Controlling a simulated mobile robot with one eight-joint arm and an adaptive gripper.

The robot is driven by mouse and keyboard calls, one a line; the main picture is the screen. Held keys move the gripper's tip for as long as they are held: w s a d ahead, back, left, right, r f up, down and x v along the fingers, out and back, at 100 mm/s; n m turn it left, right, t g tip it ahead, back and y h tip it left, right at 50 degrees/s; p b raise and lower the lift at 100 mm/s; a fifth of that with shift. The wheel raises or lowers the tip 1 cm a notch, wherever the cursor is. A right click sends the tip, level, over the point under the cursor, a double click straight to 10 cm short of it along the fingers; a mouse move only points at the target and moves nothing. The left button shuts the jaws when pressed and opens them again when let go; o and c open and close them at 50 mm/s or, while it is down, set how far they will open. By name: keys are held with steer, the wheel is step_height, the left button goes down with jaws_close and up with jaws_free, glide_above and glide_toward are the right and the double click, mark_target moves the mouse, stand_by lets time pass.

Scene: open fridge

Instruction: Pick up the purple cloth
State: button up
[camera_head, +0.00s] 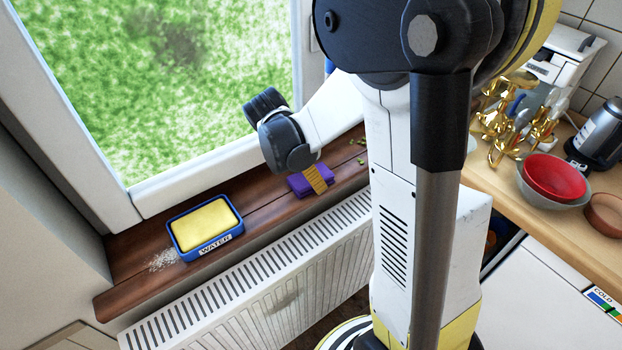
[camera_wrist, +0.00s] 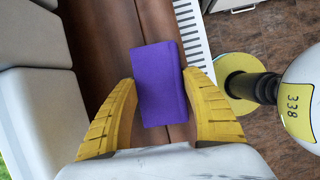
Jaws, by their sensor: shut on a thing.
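The purple cloth (camera_head: 299,184) is a folded, block-like piece at the wooden window sill, below the window. In the wrist view the purple cloth (camera_wrist: 159,84) lies between the two yellow ribbed fingers of my gripper (camera_wrist: 159,100). The fingers are shut on its two long sides. In the head view my gripper (camera_head: 315,180) reaches down to the cloth, and one yellow finger covers part of it. I cannot tell whether the cloth still touches the sill.
A blue tray labelled WATER (camera_head: 178,249) with a yellow sponge (camera_head: 207,226) stands on the sill (camera_head: 262,222) at left, near white grains (camera_head: 163,260). A white radiator (camera_head: 255,285) is below the sill. Bowls (camera_head: 553,178) and a kettle (camera_head: 598,135) stand on the right counter.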

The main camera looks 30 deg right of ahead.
step_height(320, 180, up, 10)
steer(key=p, duration=0.4)
steer(key=o, duration=0.3)
steer(key=shift+c, duration=1.2)
steer(key=shift+a, duration=0.1)
